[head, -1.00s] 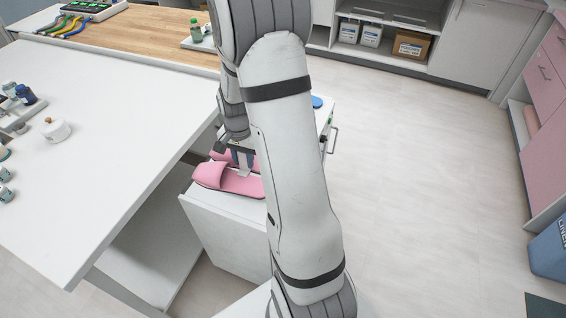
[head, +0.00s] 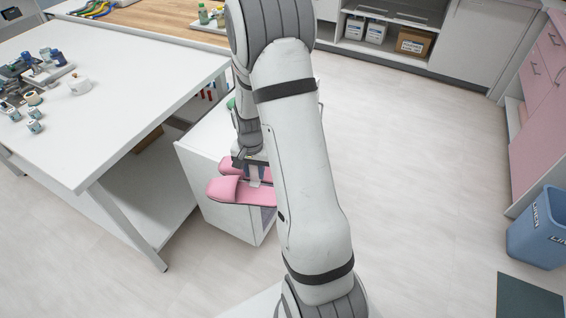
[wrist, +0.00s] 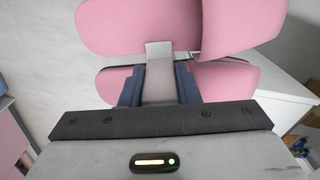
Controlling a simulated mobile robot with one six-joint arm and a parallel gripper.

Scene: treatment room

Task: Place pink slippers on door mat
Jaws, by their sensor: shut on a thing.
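The pair of pink slippers (head: 228,189) is side by side at the white cabinet in the head view, partly hidden by my arm. They also fill the top of the wrist view (wrist: 135,27). A pale grey piece sits between the two slippers. My gripper (wrist: 158,85) is shut on this piece, one blue-grey finger on each side; its fingers are mostly hidden in the head view (head: 257,175). The slippers appear lifted, overlapping the cabinet's near edge. A dark flat mat (head: 530,296), likely the door mat, lies on the floor at the lower right, cut off by the frame.
The white cabinet (head: 225,218) stands beneath the slippers. A white table (head: 120,110) with bottles is at the left. A blue bin (head: 538,232) stands right, behind the mat. Pink drawers (head: 540,85) line the right wall. The floor (head: 430,190) between is clear.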

